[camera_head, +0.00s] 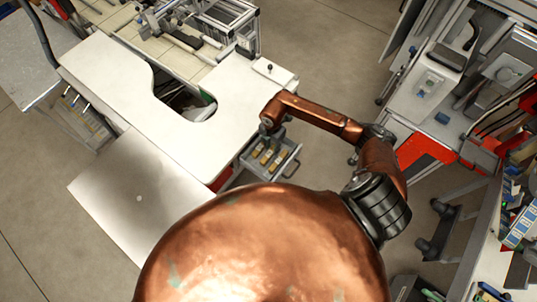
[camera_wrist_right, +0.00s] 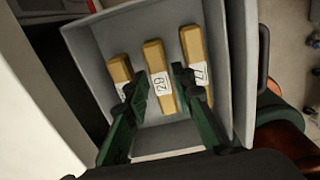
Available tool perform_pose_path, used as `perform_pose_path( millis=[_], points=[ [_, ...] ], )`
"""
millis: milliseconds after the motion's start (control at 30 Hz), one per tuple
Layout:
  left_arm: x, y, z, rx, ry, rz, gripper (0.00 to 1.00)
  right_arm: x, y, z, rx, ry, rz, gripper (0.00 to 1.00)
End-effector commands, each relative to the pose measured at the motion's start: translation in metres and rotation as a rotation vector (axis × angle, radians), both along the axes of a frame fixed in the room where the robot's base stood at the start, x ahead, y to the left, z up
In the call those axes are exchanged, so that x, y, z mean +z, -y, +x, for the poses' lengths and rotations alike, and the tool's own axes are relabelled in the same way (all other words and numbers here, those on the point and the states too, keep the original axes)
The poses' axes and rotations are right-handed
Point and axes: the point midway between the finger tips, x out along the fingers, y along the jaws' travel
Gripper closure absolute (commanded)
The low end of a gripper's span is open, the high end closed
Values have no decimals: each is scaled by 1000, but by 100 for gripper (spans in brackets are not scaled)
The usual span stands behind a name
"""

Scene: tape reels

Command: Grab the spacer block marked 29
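The spacer block marked 29 (camera_wrist_right: 153,58) is the middle one of three tan blocks in a grey drawer (camera_wrist_right: 95,45). Its white label shows sideways in the right wrist view. My right gripper (camera_wrist_right: 160,82) is open, with one dark green finger on each side of this block near its label. I cannot tell whether the fingers touch it. In the head view my right gripper (camera_head: 270,133) points down over the drawer (camera_head: 272,172), and the blocks look small there. My left gripper is not in view.
A left block (camera_wrist_right: 119,70) and a right block (camera_wrist_right: 191,45), whose label seems to read 77, lie close beside the middle one. The drawer walls surround them. A white worktop (camera_head: 110,75) adjoins the drawer. Open floor (camera_head: 325,60) lies to the right.

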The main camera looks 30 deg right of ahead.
Motion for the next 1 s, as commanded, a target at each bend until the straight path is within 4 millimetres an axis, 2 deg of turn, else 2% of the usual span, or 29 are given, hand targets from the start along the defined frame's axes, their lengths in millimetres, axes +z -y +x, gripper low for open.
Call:
perform_pose_path(
  millis=[200, 300, 533, 867, 1000],
  points=[
    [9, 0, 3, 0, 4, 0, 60, -31, -4, 0, 0, -2, 4, 77],
    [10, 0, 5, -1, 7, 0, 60, -38, -5, 0, 4, -1, 3, 77],
    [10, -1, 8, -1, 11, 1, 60, -40, -6, 1, 7, 1, 4, 77],
    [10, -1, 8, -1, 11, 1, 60, -40, -6, 1, 7, 1, 4, 99],
    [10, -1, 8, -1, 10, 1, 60, -40, -6, 2, 7, 1, 4, 100]
  ],
)
